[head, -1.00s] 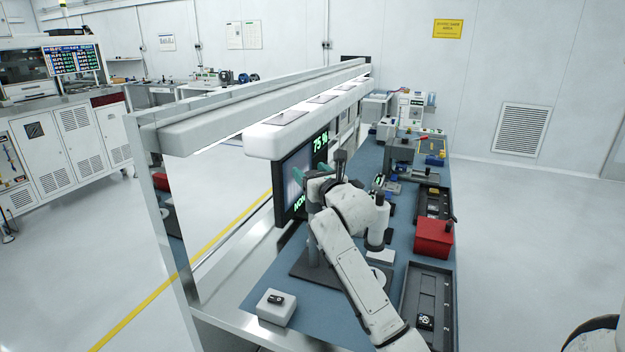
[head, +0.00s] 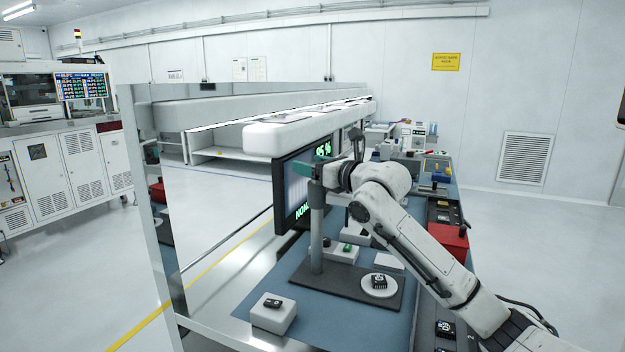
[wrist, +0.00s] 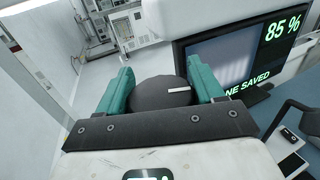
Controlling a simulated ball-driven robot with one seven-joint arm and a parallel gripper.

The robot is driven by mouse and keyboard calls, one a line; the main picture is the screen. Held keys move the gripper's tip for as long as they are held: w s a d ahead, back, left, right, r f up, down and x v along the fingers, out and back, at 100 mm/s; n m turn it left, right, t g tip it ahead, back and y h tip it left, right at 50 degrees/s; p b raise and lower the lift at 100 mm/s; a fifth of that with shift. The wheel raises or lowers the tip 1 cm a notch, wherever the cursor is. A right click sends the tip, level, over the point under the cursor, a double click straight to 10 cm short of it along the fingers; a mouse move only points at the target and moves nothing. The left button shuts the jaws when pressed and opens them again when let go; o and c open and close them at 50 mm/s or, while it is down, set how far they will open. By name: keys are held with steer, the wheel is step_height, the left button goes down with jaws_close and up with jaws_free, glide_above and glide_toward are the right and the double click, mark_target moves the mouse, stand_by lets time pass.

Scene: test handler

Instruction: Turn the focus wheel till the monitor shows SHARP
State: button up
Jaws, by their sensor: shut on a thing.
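My gripper (wrist: 161,84) has green fingers, one on each side of the dark round focus wheel (wrist: 160,97). It is shut on the wheel, whose white mark points right in the wrist view. In the head view, my gripper (head: 322,171) is at the top of the grey stand post (head: 316,240), and the wheel is mostly hidden there. The monitor (wrist: 222,55) shows 85 % in green and a partly cut line ending in "NE SAVED". It also stands behind the post in the head view (head: 293,185). I read no SHARP on it.
A dark chip (head: 379,281) lies on a round white stage on the stand's base (head: 345,284). A white block (head: 274,317) with a dark part stands at the front left of the blue bench. A red box (head: 449,243) is beyond my arm. A lamp hood (head: 285,139) hangs above the monitor.

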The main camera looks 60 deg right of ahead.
steer(key=shift+y+b, duration=0.3)
steer(key=o, duration=1)
steer(key=shift+c, duration=0.2)
steer(key=shift+r, duration=0.15)
steer(key=shift+r, duration=0.35)
step_height(320, 180, up, 3)
steer(key=shift+a+f+b, duration=0.15)
steer(key=shift+f+b, duration=0.05)
steer(key=shift+b, duration=0.1)
steer(key=s+a+r+b, duration=0.2)
steer(key=s+a+r, duration=0.5)
steer(key=s, duration=0.5)
step_height(320, 180, up, 2)
steer(key=shift+r, duration=0.2)
steer(key=shift+w, duration=0.1)
